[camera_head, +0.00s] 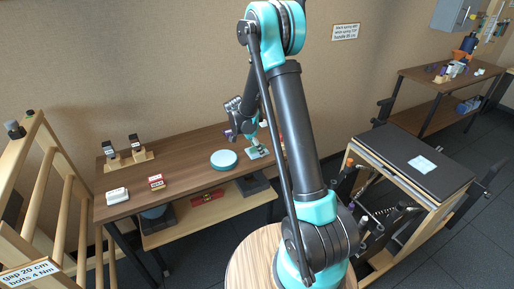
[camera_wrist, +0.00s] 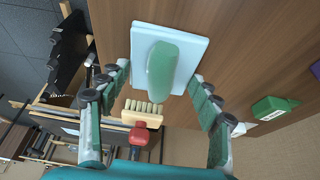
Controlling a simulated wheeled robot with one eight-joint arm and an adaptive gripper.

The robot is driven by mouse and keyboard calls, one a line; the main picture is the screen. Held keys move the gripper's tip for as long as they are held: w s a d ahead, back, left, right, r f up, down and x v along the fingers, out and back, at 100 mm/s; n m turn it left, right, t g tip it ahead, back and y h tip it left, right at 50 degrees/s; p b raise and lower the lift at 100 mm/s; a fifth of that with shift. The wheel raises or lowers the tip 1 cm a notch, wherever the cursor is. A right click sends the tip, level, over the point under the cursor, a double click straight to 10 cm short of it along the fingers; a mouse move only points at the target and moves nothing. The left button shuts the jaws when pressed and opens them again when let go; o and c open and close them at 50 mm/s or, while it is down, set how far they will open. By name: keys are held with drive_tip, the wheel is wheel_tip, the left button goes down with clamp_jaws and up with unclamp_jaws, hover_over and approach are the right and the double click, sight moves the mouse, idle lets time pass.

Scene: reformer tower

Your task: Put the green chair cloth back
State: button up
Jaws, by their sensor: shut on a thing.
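The green chair cloth (camera_wrist: 161,72) shows as a rounded, upright-looking green shape between my fingers in the wrist view, in front of a pale blue square plate (camera_wrist: 199,45). My gripper (camera_wrist: 160,76) is shut on the cloth, though small gaps seem to show beside it and the exact contact is hard to see. In the head view my gripper (camera_head: 262,142) is low over the right part of the brown table, at a small pale teal plate (camera_head: 253,155). I cannot tell whether the cloth touches the plate.
A round teal tin (camera_head: 223,159) stands left of the plate. A brush with a red handle (camera_wrist: 141,139) and a green box (camera_wrist: 272,108) are near my fingers. White (camera_head: 117,196) and red (camera_head: 156,182) blocks are farther left. A black-topped unit (camera_head: 400,148) stands right.

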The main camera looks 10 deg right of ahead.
drive_tip(key=o, duration=1)
drive_tip(key=shift+f, duration=0.1)
drive_tip(key=v, duration=1.1)
drive_tip(key=s+d+r+n+t+y, duration=0.1)
drive_tip(key=s+d+r+n, duration=0.2)
drive_tip(key=s, duration=0.4)
drive_tip(key=s+d+n+y, duration=0.1)
drive_tip(key=s+d+n, duration=0.25)
drive_tip(key=s, duration=0.45)
drive_tip(key=s+f+n, duration=0.1)
drive_tip(key=s+n, duration=0.1)
drive_tip(key=s, duration=0.2)
drive_tip(key=s+d+f+n+t+y, duration=0.1)
drive_tip(key=s+n, duration=0.2)
drive_tip(key=s, duration=0.2)
drive_tip(key=s+f+n+y, duration=0.1)
drive_tip(key=s+n, duration=0.2)
drive_tip(key=s, duration=0.2)
drive_tip(key=shift+d+f+t, duration=0.25)
drive_tip(key=shift+t, duration=0.15)
